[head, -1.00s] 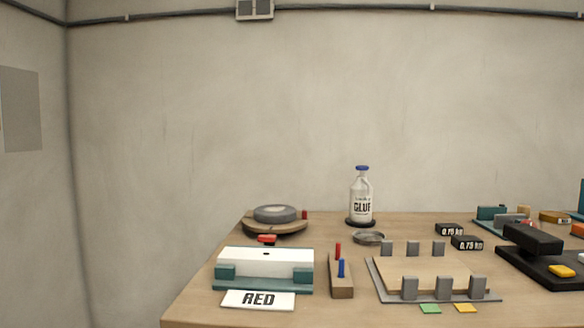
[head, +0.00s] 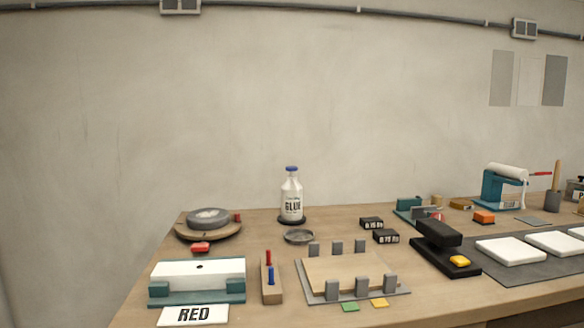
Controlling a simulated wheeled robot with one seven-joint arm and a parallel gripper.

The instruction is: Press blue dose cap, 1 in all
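The blue dose cap (head: 291,169) sits on top of a clear bottle (head: 291,200) with a label reading GLUE. The bottle stands upright on a round black base (head: 291,220) towards the back of the wooden table. My gripper is not in view, and nothing is seen touching the cap.
A shallow round dish (head: 299,237) lies just in front of the bottle. A grey disc on a round wooden stand (head: 208,233) is to its left.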

